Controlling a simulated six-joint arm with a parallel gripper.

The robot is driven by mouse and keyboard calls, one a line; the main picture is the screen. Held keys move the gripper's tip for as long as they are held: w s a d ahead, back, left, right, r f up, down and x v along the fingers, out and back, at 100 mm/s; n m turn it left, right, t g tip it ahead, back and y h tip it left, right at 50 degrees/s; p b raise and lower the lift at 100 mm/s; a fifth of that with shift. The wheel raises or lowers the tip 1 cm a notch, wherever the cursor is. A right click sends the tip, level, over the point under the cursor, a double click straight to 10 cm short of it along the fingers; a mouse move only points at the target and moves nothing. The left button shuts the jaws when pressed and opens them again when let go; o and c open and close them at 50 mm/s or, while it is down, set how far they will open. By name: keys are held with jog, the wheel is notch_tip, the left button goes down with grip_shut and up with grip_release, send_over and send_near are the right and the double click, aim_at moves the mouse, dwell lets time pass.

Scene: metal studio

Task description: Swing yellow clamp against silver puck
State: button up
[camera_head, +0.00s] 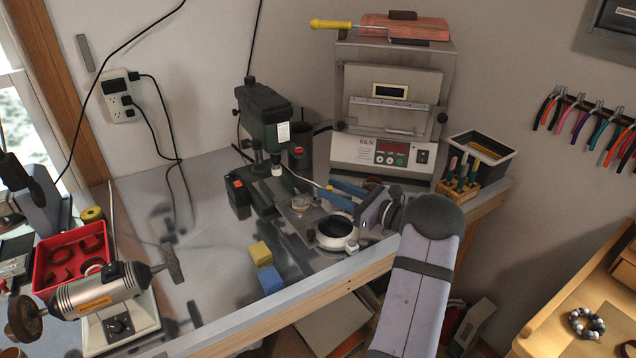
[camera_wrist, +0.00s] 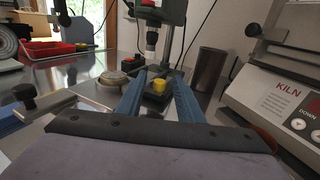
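The silver puck (camera_head: 301,202) is a low round disc on the drill press table; the wrist view shows it left of my fingers as a grey disc (camera_wrist: 112,78). A small yellow piece (camera_wrist: 160,85) on a dark base, seemingly the yellow clamp, shows between my fingers in the wrist view. My gripper (camera_head: 328,192) has two blue fingers, pointing left toward the press in the head view. In the wrist view my gripper (camera_wrist: 158,76) is open, its fingers apart on either side of the yellow piece; contact cannot be told.
The green drill press (camera_head: 264,108) stands just beyond. The kiln (camera_head: 385,110) is behind my arm, with a dark cylinder (camera_wrist: 211,72) beside it. A yellow block (camera_head: 260,252) and a blue block (camera_head: 270,279) lie near the front edge. A red tray (camera_head: 70,255) is at left.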

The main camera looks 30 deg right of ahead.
jog(key=p+x, duration=0.1)
jog(key=x, duration=0.4)
jog(key=shift+w, duration=0.15)
grip_shut()
